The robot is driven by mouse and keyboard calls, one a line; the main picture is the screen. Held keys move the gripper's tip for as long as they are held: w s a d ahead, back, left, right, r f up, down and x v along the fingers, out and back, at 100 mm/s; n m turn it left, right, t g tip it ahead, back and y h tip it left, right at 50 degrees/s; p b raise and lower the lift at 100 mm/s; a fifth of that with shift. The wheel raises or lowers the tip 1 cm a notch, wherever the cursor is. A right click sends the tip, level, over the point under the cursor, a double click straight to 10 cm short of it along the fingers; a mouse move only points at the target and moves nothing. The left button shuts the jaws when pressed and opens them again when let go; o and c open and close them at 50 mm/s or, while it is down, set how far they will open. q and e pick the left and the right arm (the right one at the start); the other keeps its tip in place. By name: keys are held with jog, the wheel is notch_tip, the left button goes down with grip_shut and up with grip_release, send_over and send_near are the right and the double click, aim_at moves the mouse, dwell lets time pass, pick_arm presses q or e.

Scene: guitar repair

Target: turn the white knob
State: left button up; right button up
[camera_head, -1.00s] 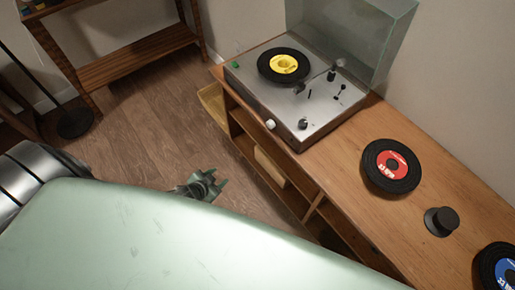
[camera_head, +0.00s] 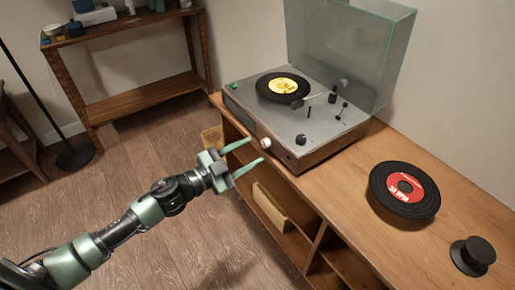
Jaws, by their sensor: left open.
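The white knob (camera_head: 266,143) sits on the front face of the grey record player (camera_head: 318,150), near its right part. My left gripper (camera_head: 251,153) reaches in from the left, with two green fingers spread open toward the knob. The fingertips are close to the knob, one on each side of it in the picture; I cannot tell whether they touch it. Nothing is held between them. My right gripper is not in view.
The record player stands on a wooden cabinet (camera_head: 370,235) with its clear lid (camera_head: 345,50) raised and a yellow-labelled record (camera_head: 283,86) on it. A red-labelled record stack (camera_head: 404,190) and a black puck (camera_head: 473,255) lie to the right. A wooden shelf (camera_head: 135,95) stands behind left.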

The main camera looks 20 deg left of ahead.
aim_at(264, 145)
pick_arm(q)
jog(key=shift+x, duration=1.85)
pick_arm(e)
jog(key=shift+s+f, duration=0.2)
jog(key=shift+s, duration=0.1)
pick_arm(q)
grip_shut()
jog(key=shift+m, duration=0.3)
jog(key=m, duration=0.4)
jog(key=shift+f, duration=0.2)
jog(key=m+b, duration=0.1)
jog(key=m, duration=0.3)
jog(key=shift+m+h+b, duration=0.3)
jog(key=shift+m+b, duration=0.35)
jog(key=shift+m, duration=1.15)
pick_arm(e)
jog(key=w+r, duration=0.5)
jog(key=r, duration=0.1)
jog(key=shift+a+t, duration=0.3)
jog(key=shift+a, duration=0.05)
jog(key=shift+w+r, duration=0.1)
